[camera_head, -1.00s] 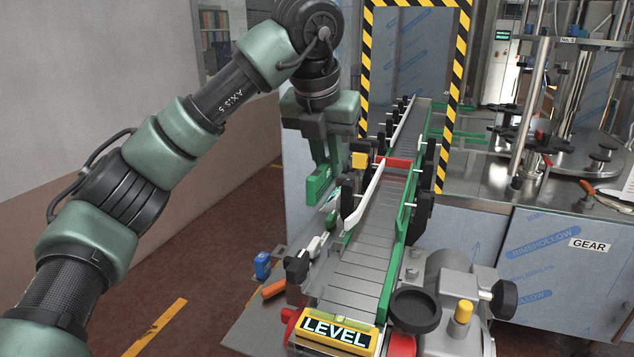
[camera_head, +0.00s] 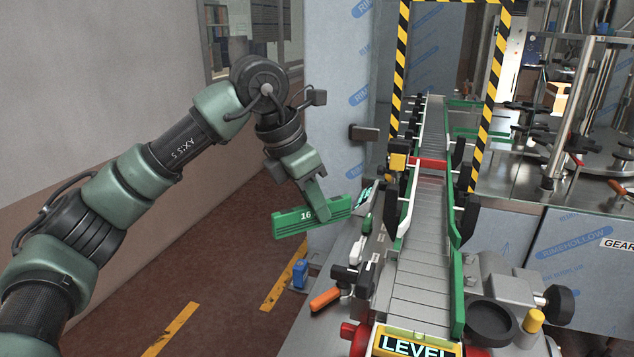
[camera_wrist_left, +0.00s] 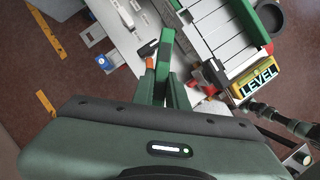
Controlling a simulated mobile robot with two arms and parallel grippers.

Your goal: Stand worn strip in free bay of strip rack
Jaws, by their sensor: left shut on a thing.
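My left gripper (camera_head: 317,199) is shut on a green strip (camera_head: 290,224) marked "16" with dark slots. It holds the strip out in the air, left of the conveyor, with its long side nearly level and the right end slightly higher. In the left wrist view the gripper's green fingers (camera_wrist_left: 163,88) point up the picture, with the strip (camera_wrist_left: 165,48) seen narrow between them. I cannot make out the strip rack or a free bay for certain. Small green and white parts (camera_head: 364,198) show on the machine's side, right of the strip. My right gripper is not in view.
The conveyor (camera_head: 425,255) with green and white side rails runs away from me on the right. A striped yellow-black frame (camera_head: 490,95) spans it. An orange-handled tool (camera_head: 325,299) and a blue block (camera_head: 299,272) lie low at the left side. Open floor is below the arm.

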